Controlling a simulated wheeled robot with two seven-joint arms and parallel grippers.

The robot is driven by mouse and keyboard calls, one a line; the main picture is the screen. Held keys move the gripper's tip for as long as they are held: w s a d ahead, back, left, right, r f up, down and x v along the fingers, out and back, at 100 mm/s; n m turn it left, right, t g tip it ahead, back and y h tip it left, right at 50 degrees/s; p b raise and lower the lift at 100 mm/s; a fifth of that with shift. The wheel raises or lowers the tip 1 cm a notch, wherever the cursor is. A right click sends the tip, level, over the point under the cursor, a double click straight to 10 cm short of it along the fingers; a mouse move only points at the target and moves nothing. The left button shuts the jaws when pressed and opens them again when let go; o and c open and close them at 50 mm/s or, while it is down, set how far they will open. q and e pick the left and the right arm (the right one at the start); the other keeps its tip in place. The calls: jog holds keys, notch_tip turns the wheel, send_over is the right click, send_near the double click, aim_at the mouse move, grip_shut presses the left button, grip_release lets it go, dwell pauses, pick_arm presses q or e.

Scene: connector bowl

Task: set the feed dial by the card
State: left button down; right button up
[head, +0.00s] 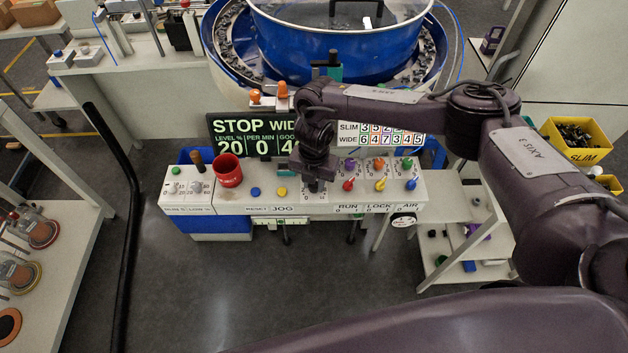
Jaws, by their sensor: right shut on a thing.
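My right gripper (314,182) reaches down to the control panel (235,200), right of the red cup. It is shut on a dark knob there, which I take for the feed dial; the gripper hides most of it, so its pointer setting cannot be read. The card (382,134) stands behind the panel, with rows SLIM and WIDE of coloured numbers; my arm covers part of its top. The display (258,137) reads STOP and part of WIDE, with level 20, per minute 0 and a partly hidden good count. My left gripper is not in view.
Blue (255,191) and yellow (282,191) buttons lie left of my gripper; several coloured switches (380,185) lie right. The blue bowl (335,45) is behind. A yellow SLIM bin (577,143) stands at right. Front floor is clear.

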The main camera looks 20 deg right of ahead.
jog(key=m+p, duration=0.1)
jog(key=m, duration=0.3)
jog(key=shift+w+m, duration=0.1)
jog(key=shift+m, duration=0.3)
dwell(0.4)
jog(key=o, duration=1)
notch_tip(320, 180, up, 7)
jog(key=shift+f+b, duration=0.1)
jog(key=shift+b, duration=0.35)
jog(key=shift+r, duration=0.55)
